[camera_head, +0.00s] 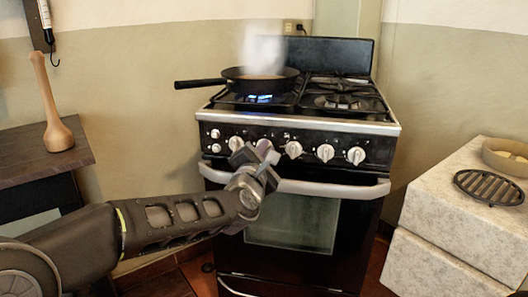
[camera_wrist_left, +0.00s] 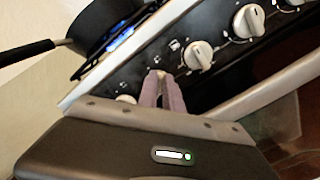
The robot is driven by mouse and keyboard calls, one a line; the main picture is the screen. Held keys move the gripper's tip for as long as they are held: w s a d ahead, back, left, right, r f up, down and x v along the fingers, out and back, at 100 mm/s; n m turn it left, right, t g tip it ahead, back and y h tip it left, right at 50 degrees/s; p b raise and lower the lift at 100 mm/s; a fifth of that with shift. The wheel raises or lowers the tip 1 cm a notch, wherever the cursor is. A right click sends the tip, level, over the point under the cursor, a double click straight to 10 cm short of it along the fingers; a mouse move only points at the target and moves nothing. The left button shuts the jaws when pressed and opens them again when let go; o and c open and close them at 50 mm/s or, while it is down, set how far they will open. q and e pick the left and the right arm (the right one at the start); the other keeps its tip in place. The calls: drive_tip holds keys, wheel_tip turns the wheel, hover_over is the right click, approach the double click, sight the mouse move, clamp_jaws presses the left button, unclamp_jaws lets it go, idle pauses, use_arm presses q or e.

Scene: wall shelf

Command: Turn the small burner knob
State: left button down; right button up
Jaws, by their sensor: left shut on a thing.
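The stove's front panel (camera_head: 310,148) carries a row of white round knobs, with two smaller ones stacked at its left end. My left gripper (camera_head: 262,152) reaches the panel from the front. Its fingers are shut on a white knob (camera_wrist_left: 158,73), mostly hidden by the fingertips. A free knob (camera_head: 236,143) is left of the gripper, and another knob (camera_head: 293,149) is to its right; that right one also shows in the left wrist view (camera_wrist_left: 198,55). Labels are too small to read. My right gripper is not in view.
A black pan (camera_head: 262,83) steams on the left front burner over a blue flame (camera_head: 259,97), its handle pointing left. The oven handle (camera_head: 310,188) runs below the panel. A wooden pestle (camera_head: 54,110) stands on the left counter; a black trivet (camera_head: 489,187) lies on the right counter.

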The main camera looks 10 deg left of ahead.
use_arm(q)
drive_tip(key=shift+a+f+m+p, duration=0.25)
drive_tip(key=shift+m+p, duration=0.85)
drive_tip(key=shift+m, duration=3.25)
drive_tip(key=shift+a+f+m+p, duration=0.1)
drive_tip(key=shift+f+m+p, duration=0.7)
drive_tip(key=shift+m, duration=3.5)
drive_tip(key=shift+a+m+p, duration=0.1)
drive_tip(key=shift+m+p, duration=1.3)
drive_tip(key=shift+m, duration=2.95)
drive_tip(key=c, duration=1.5)
unclamp_jaws()
drive_tip(key=shift+s, duration=0.15)
